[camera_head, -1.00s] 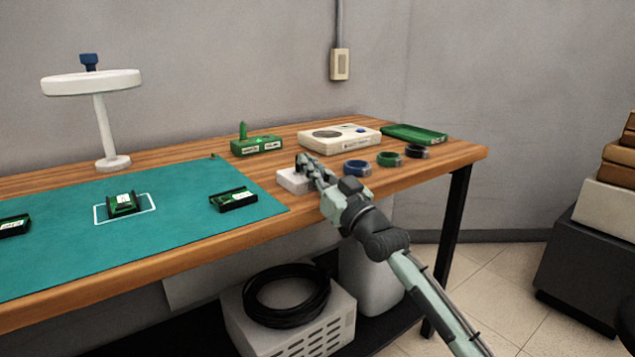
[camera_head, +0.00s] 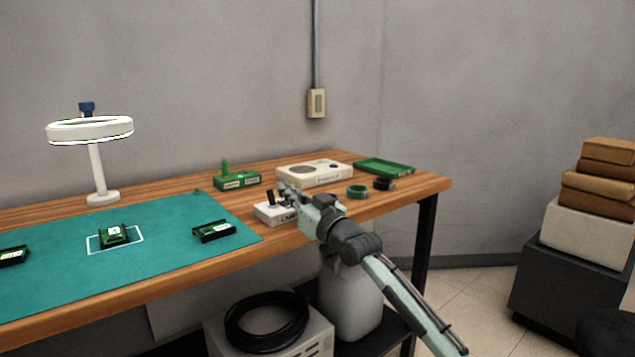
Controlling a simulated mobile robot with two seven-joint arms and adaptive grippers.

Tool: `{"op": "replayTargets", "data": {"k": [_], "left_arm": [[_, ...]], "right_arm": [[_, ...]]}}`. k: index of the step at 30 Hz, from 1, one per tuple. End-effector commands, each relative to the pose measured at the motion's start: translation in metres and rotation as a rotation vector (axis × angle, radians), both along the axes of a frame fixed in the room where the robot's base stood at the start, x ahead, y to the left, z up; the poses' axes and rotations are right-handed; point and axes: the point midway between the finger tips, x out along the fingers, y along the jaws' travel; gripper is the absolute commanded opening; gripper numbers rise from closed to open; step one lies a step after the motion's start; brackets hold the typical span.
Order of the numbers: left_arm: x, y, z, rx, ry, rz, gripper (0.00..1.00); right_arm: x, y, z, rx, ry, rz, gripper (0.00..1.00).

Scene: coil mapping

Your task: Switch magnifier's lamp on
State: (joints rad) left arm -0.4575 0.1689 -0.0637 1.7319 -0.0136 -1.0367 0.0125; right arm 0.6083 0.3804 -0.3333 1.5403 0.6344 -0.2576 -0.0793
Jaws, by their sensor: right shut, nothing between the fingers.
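The magnifier (camera_head: 90,129) stands at the table's back left, a white ring head on a white post with a blue knob on top. Its ring shows bright white bands with a thin dark line. A small white switch box (camera_head: 266,214) with partly hidden dark lettering sits near the table's front edge, right of the mat. A black lever (camera_head: 271,198) stands up from it. My right gripper (camera_head: 286,188) is shut and empty, just right of the lever and above the box's right part. Whether it touches the box cannot be told. My left gripper is not in view.
A teal mat (camera_head: 150,240) holds several small green boards in black holders. Behind the gripper are a green box (camera_head: 236,181), a white device (camera_head: 315,176) and a green tray (camera_head: 386,167). Green (camera_head: 357,192) and black rings (camera_head: 384,184) lie to the right.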

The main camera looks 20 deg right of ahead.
Motion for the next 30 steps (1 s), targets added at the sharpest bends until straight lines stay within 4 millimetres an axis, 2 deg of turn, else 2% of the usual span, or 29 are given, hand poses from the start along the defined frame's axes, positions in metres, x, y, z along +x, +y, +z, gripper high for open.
{"op": "replayTargets", "data": {"k": [1, 3, 9, 13, 19, 28, 30], "left_arm": [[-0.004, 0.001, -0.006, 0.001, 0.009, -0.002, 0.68], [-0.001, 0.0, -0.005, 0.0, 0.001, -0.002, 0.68], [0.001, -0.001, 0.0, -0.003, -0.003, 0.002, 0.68], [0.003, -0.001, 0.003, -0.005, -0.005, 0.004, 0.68], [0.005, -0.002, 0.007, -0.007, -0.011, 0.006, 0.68], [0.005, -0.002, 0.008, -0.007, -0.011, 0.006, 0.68], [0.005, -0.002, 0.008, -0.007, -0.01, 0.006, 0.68]], "right_arm": [[-0.001, 0.0, 0.006, -0.001, 0.0, 0.001, 0.0], [-0.02, -0.006, 0.011, 0.0, -0.002, 0.002, 0.0], [-0.058, -0.021, 0.029, -0.001, -0.001, 0.001, 0.0], [-0.075, -0.027, 0.038, -0.001, -0.001, 0.001, 0.0], [-0.085, -0.031, 0.043, -0.001, 0.0, 0.001, 0.0], [-0.086, -0.031, 0.044, 0.0, 0.0, 0.0, 0.0], [-0.085, -0.031, 0.038, -0.002, 0.01, -0.002, 0.0]]}}
